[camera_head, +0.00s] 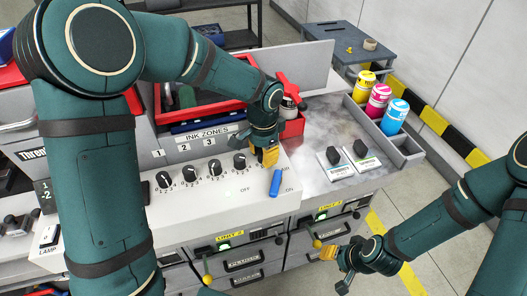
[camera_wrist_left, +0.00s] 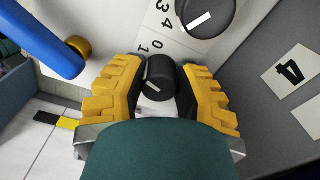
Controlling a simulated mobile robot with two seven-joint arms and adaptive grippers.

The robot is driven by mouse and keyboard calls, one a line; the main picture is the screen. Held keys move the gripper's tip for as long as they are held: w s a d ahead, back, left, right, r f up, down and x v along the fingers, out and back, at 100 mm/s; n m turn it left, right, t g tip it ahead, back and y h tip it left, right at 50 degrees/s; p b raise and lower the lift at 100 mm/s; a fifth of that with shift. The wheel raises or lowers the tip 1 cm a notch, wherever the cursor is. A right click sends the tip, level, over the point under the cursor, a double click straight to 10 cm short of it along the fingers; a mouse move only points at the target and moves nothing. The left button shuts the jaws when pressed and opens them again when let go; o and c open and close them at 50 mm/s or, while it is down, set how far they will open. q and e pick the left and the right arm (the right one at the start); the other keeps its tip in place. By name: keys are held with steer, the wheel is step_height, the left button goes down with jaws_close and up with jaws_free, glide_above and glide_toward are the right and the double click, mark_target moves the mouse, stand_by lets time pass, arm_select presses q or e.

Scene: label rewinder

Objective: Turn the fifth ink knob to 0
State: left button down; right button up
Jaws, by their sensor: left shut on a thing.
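In the left wrist view, a small black knob (camera_wrist_left: 160,75) with a white pointer line stands between the yellow fingers of my left gripper (camera_wrist_left: 160,92), which is shut on it. The pointer slants in the picture; printed 0 and 1 show beside the knob. In the head view, my left gripper (camera_head: 266,156) is over the right end of the knob row and hides this knob. Several other black knobs (camera_head: 214,168) stand to its left. My right gripper (camera_head: 336,263) hangs low at the right, apart from the panel; its opening is unclear.
A blue-handled lever (camera_head: 276,182) stands just right of the knob row, close to my left gripper. The ink zones plate (camera_head: 207,137) is behind.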

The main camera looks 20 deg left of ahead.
arm_select(q)
steer(key=m+p, duration=0.1)
steer(key=m, duration=0.3)
steer(key=shift+f+m+p, duration=0.1)
steer(key=shift+m+p, duration=0.65)
steer(key=shift+m, duration=1.35)
steer(key=shift+a, duration=0.1)
steer(key=c, duration=0.9)
jaws_free()
steer(key=shift+w+r, duration=0.1)
steer(key=shift+r, duration=0.5)
step_height(320, 180, up, 11)
steer(key=shift+f, duration=0.1)
